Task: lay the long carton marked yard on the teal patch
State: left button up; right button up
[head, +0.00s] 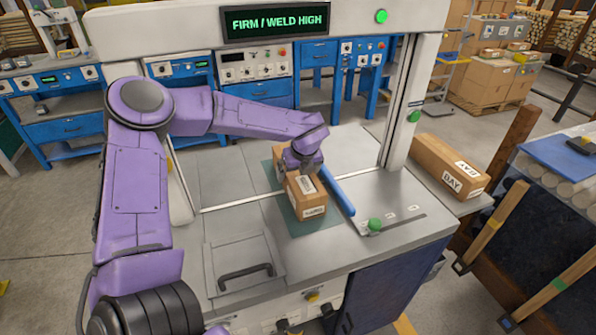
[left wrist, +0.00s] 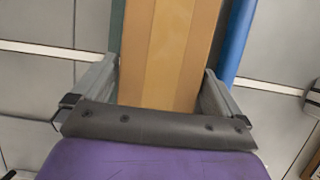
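A long brown carton (head: 291,186) with white labels lies over the teal patch (head: 314,226) on the grey bench top. Its label is too small to read surely. Teal shows along its sides and near end; I cannot tell whether it rests on the patch or hangs just above. My right gripper is not in view.
A blue bar (head: 338,190) runs close along the carton's right side, near a green knob (head: 375,225). A frame with a sign reading FIRM / WELD HIGH (head: 276,21) spans the bench. The front hatch (head: 243,262) is clear.

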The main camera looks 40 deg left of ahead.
pick_arm(q)
jog(key=shift+r, duration=0.3)
jog(key=v, duration=1.1)
jog(key=shift+s+d+r+b, duration=0.15)
jog(key=shift+d+r+b, duration=0.05)
jog(key=shift+r+b, duration=0.2)
jog(key=shift+f, duration=0.15)
